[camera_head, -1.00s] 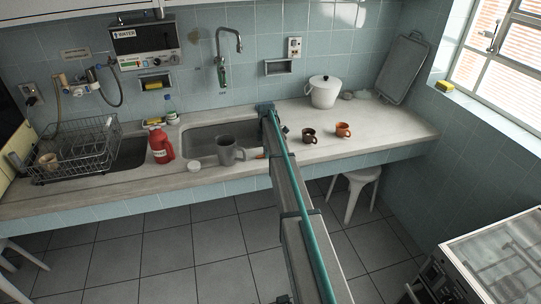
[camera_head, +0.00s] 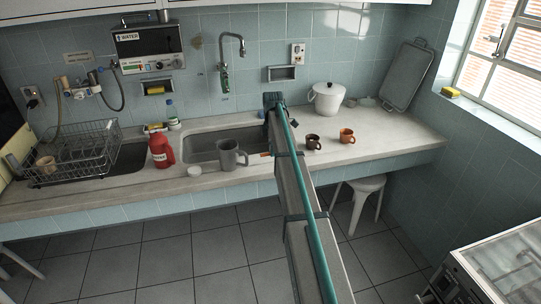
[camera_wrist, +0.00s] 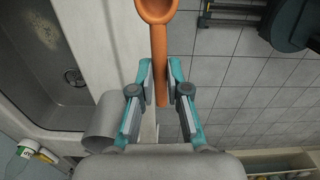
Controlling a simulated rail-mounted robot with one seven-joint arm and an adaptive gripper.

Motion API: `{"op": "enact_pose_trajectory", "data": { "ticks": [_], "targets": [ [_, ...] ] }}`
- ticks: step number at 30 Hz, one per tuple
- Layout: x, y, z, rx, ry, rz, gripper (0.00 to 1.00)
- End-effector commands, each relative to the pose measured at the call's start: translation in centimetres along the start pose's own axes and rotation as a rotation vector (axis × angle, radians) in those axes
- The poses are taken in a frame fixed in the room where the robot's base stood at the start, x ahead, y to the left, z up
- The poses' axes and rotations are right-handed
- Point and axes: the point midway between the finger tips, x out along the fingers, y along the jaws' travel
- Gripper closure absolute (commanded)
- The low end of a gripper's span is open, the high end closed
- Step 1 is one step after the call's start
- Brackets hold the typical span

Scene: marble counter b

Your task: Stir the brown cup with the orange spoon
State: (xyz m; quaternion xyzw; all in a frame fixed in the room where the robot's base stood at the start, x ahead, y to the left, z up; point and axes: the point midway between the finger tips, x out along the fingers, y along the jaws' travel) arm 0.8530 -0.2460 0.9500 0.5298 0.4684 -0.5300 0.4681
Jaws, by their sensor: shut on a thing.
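The brown cup (camera_head: 313,142) stands upright on the counter, just right of my arm in the head view. The orange spoon (camera_wrist: 159,50) is held between the fingers of my gripper (camera_wrist: 161,80) in the wrist view. Its bowl is at the top edge of that view and its handle runs down between the pads. A small orange bit, likely the spoon (camera_head: 265,154), shows left of my arm in the head view. My gripper itself is mostly hidden behind my arm there. The brown cup does not show in the wrist view.
An orange cup (camera_head: 347,136) stands right of the brown cup. A grey mug (camera_head: 230,156) and red bottle (camera_head: 161,151) stand left, by the sink (camera_head: 205,145). A white pot (camera_head: 327,98) is behind. Counter right of the orange cup is clear.

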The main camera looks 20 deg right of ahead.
Motion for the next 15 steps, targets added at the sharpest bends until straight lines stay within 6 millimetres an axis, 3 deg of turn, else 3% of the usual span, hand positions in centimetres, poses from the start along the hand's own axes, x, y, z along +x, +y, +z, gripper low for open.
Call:
{"op": "enact_pose_trajectory", "data": {
  "ticks": [1, 6, 11, 15],
  "targets": [
    [-0.2, -1.5, -0.2, 0.000, 0.000, 0.003, 1.00],
    [-1.5, -3.8, -0.6, 0.000, 0.000, 0.002, 1.00],
    [-2.1, -5.0, -0.6, 0.002, 0.018, 0.005, 1.00],
    [-2.4, -5.6, 0.7, 0.019, 0.087, 0.026, 1.00]
  ]
}}
